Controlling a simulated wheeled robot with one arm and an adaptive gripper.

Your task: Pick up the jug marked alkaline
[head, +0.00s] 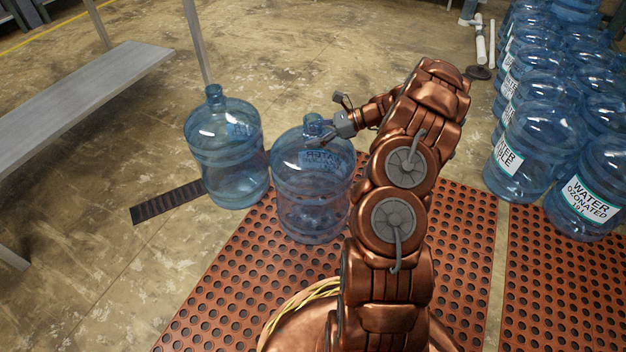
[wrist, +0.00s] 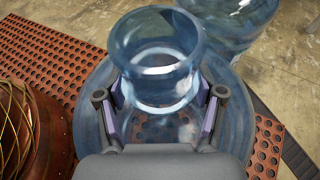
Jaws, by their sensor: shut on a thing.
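A clear blue jug (head: 311,195) stands upright at the edge of the red perforated mat. Its label shows through from the far side with the lettering reversed; I cannot read its full marking. My gripper (head: 328,130) is shut on this jug's neck. In the wrist view the two fingers of my gripper (wrist: 162,112) sit on either side of the neck, and the jug's mouth (wrist: 158,50) is open. A second blue jug (head: 226,155) stands upright just left of the held one, its label mostly turned away. It also shows in the wrist view (wrist: 235,22).
Several jugs with white water labels (head: 535,140) stand in rows at the right. A metal bench or conveyor (head: 85,90) runs along the left. A dark strip (head: 167,202) lies on the floor. The floor behind the two jugs is mostly clear.

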